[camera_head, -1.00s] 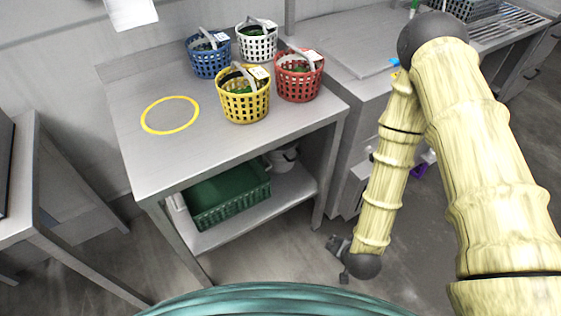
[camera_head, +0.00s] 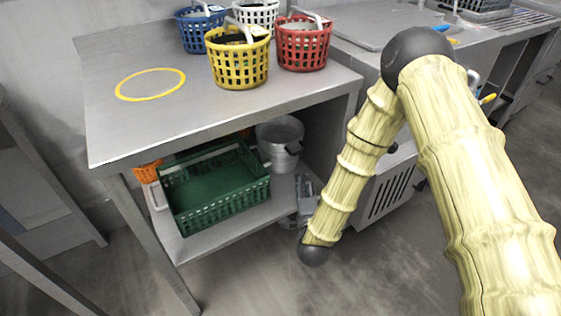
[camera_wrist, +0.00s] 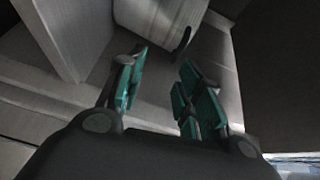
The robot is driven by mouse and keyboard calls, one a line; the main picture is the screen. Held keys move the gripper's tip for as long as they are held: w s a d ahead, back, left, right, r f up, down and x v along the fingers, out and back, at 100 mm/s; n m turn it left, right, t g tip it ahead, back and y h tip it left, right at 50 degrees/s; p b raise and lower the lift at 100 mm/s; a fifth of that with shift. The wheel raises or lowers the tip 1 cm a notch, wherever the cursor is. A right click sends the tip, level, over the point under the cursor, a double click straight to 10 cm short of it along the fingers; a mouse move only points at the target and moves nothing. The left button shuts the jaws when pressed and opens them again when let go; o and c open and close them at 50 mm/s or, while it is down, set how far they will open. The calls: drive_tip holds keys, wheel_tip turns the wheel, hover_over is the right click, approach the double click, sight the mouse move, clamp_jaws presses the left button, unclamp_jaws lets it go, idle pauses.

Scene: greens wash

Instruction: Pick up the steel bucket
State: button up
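The steel bucket (camera_head: 280,143) stands on the lower shelf of the steel table, at the right of the green crate. A dark handle shows on its side. In the wrist view a pale rounded body with a dark handle, which looks like the bucket (camera_wrist: 160,14), is at the top, ahead of the fingers. My gripper (camera_wrist: 162,75) is open with its teal fingers apart and nothing between them. In the head view my gripper (camera_head: 305,190) is low at the shelf's right front, near the bucket and apart from it.
The green crate (camera_head: 215,210) fills the shelf's middle, with an orange basket (camera_head: 148,171) behind its left end. The tabletop (camera_head: 190,105) above roofs the shelf. Blue, white, yellow and red baskets stand on top, right of a yellow ring (camera_head: 150,84). A vented cabinet stands to the right.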

sight(299, 152)
drive_tip(key=shift+w+a+r+m+t+b, duration=0.45)
drive_tip(key=shift+w+b, duration=0.65)
drive_tip(key=shift+w, duration=0.95)
drive_tip(key=shift+w+a+r+m+t+b, duration=0.15)
drive_tip(key=shift+w+a+r+m+b, duration=0.3)
drive_tip(key=shift+w+b, duration=1.15)
drive_tip(key=shift+w+a+r+m+t+b, duration=0.25)
drive_tip(key=shift+w+r+b, duration=0.35)
drive_tip(key=shift+w, duration=1.95)
drive_tip(key=shift+d, duration=0.1)
clamp_jaws()
